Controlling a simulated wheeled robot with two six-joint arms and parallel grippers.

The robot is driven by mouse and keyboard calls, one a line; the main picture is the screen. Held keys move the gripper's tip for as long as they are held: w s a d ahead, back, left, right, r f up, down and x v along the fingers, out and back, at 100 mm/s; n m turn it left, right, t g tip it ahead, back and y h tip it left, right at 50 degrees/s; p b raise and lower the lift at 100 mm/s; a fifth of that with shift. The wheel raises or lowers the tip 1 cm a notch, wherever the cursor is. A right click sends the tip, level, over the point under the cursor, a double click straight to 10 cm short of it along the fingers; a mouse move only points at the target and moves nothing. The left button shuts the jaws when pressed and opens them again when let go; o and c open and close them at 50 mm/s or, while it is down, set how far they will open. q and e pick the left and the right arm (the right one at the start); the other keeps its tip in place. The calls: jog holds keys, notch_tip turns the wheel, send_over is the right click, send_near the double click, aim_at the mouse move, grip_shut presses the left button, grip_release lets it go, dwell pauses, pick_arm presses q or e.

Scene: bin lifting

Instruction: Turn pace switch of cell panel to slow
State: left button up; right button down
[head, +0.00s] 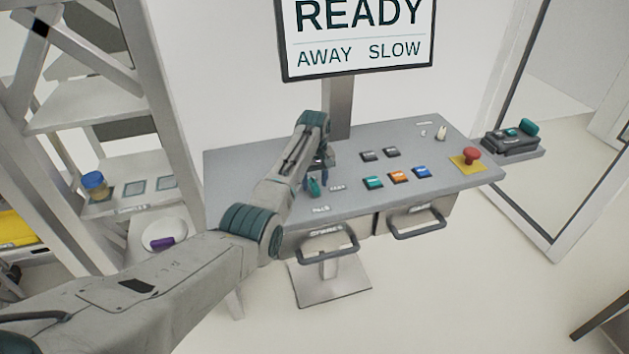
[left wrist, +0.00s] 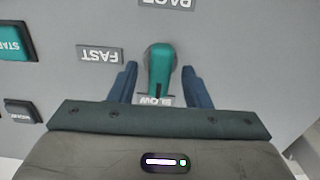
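The pace switch is a teal knob (left wrist: 160,68) on the grey cell panel (head: 250,165); it also shows at the panel's left front in the head view (head: 314,188). In the left wrist view its handle points at the SLOW label (left wrist: 156,101), and the FAST label (left wrist: 100,54) is to its left. My left gripper (left wrist: 160,72) is open, with one blue finger on each side of the knob and gaps between. Its fingers also show at the knob in the head view (head: 316,181). The screen (head: 358,38) reads READY, AWAY, SLOW. My right gripper is out of view.
Teal (head: 373,182), orange (head: 398,177) and blue (head: 421,172) buttons are right of the switch. A red emergency button (head: 472,155) sits at the panel's right. Two handles (head: 416,228) project below the front edge. A shelf rack (head: 95,105) stands left.

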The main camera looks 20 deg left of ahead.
aim_at(314, 184)
pick_arm(q)
jog(key=shift+r+b, duration=0.3)
jog(key=shift+r, duration=0.1)
notch_tip(314, 184, up, 10)
jog(key=b, duration=0.3)
jog(key=shift+b, duration=0.4)
